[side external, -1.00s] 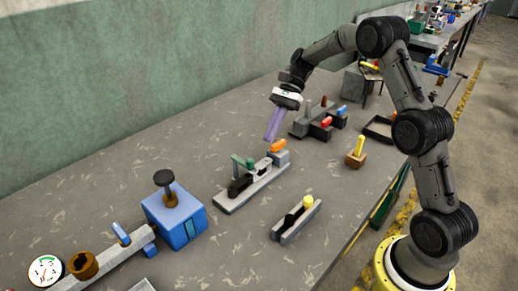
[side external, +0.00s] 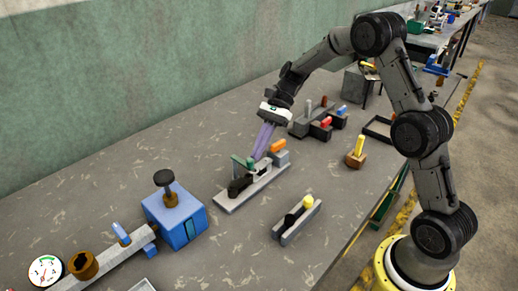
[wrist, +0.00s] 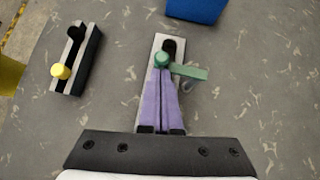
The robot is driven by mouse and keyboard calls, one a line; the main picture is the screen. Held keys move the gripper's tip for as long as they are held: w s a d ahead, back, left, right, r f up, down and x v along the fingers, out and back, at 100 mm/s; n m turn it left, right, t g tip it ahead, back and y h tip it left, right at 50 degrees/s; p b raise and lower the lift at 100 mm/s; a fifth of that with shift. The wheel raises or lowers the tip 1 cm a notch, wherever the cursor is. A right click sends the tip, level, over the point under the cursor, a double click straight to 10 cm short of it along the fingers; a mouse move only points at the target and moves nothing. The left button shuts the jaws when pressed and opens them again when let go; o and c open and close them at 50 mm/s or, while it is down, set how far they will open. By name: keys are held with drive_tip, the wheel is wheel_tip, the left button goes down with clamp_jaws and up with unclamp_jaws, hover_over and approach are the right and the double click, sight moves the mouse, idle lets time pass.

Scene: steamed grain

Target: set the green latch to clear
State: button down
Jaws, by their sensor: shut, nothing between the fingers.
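The green latch (side external: 243,163) stands on a long pale grey base (side external: 232,204) with a black part on it. In the wrist view the green latch (wrist: 190,72) shows a round knob with a flat arm pointing right. No clear marking tells which setting is clear. My gripper (side external: 257,157) is shut and empty, its purple fingers angled down over the base, just right of the latch. In the wrist view my gripper's fingertips (wrist: 163,78) reach right up to the latch and hide part of the base; I cannot tell whether they touch it.
An orange handle (side external: 278,146) sits on the base's far end. A yellow-knobbed slotted block (side external: 290,228) stands nearer the front edge. A blue box (side external: 174,220) with a dark knob stands to the left. Red and blue levers stand behind. Bare table lies between.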

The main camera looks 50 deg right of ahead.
sight(252, 162)
drive_tip(key=shift+s+a+m+t, duration=0.2)
drive_tip(key=shift+a+m+t, duration=0.1)
drive_tip(key=shift+m, duration=0.2)
drive_tip(key=a+m+t, duration=0.1)
drive_tip(key=m+t, duration=0.1)
drive_tip(key=m, duration=0.1)
drive_tip(key=s+a+m+t+h, duration=0.1)
drive_tip(key=a+m+t, duration=0.1)
drive_tip(key=shift+a+m, duration=0.15)
drive_tip(key=shift+m, duration=0.25)
drive_tip(key=a+m+t, duration=0.1)
drive_tip(key=m+t+h, duration=0.1)
drive_tip(key=m, duration=0.1)
drive_tip(key=a+m+t+h, duration=0.1)
drive_tip(key=shift+w+a+m, duration=0.3)
drive_tip(key=shift+a, duration=0.05)
drive_tip(key=shift+w+a, duration=0.35)
drive_tip(key=shift+a, duration=0.05)
drive_tip(key=shift+w+d, duration=0.1)
drive_tip(key=shift+w+d, duration=0.35)
drive_tip(key=shift+d, duration=0.25)
